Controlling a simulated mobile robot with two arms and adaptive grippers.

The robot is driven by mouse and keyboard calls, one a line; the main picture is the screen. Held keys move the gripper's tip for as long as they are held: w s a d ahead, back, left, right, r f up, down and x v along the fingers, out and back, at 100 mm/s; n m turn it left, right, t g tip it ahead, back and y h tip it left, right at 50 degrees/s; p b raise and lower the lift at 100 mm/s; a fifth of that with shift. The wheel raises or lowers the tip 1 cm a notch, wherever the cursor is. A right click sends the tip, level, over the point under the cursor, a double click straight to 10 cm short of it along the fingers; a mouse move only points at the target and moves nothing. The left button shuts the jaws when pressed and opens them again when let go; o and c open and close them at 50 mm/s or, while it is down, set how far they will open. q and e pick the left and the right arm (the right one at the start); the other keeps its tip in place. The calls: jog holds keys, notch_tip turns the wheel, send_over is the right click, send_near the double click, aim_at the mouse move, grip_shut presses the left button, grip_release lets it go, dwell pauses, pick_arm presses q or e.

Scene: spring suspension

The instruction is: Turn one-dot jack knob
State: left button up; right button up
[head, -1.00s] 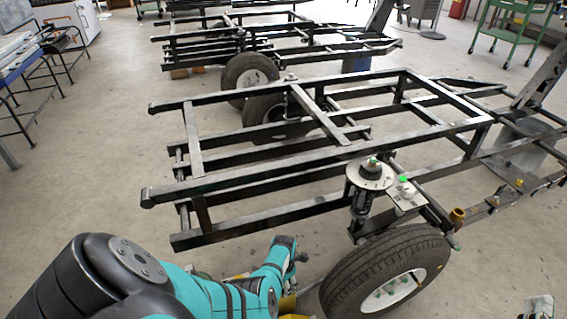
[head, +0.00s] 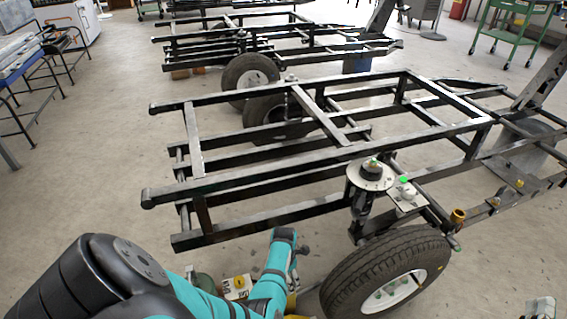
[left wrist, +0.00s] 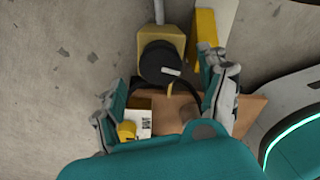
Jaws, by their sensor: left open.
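A round black knob (left wrist: 162,62) with a white mark on top sits on a yellow jack body (left wrist: 176,38) in the left wrist view. I cannot make out any dots on it. My left gripper (left wrist: 162,88) is open, with one finger on each side of the picture and the black knob a little beyond, between them. No grip on the knob shows. In the head view my left wrist (head: 283,255) is low beside the near wheel and hides most of the jack. The right gripper is not clear; only a small pale piece (head: 540,308) shows at the bottom right edge.
The near trailer frame (head: 320,160) and its wheel (head: 385,275) stand close to my left arm. A yellow knob (left wrist: 126,130) and a white label (left wrist: 143,123) lie close to the left finger. Open floor (head: 90,170) lies at the left.

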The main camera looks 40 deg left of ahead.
pick_arm(q)
notch_tip(320, 180, up, 7)
jog(key=shift+r, duration=0.2)
dwell(0.4)
